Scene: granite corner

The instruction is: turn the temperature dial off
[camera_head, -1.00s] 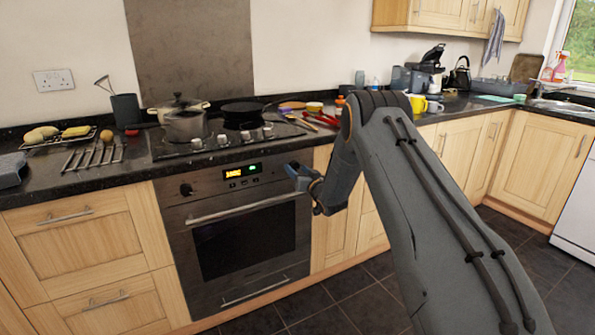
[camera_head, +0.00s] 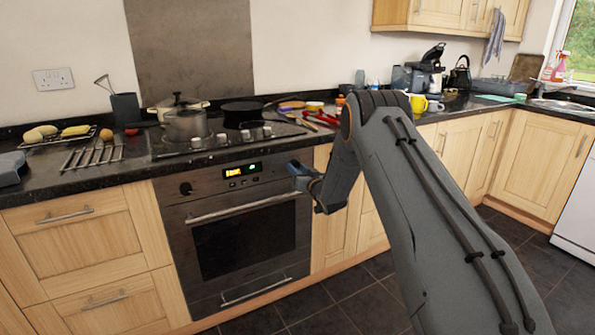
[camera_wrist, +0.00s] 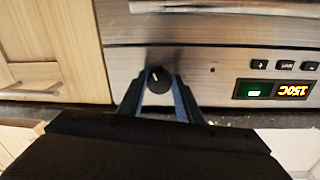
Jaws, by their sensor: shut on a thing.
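The temperature dial (camera_wrist: 157,74) is a round black knob on the steel oven panel. It has a short white mark, which points up and slightly left in the wrist view. My gripper (camera_wrist: 159,88) is shut on the dial, with one finger on each side. In the head view my gripper (camera_head: 296,168) is at the right end of the oven's control panel and hides this dial. The lit amber display (camera_wrist: 293,91) appears upside down in the wrist view and seems to read 150C. It also shows in the head view (camera_head: 232,172), too small to read.
A second black knob (camera_head: 186,189) is at the panel's left end. The oven door handle (camera_head: 242,208) runs below the panel. A pot (camera_head: 185,126) and a dark pan (camera_head: 242,108) stand on the hob above. The floor in front is clear.

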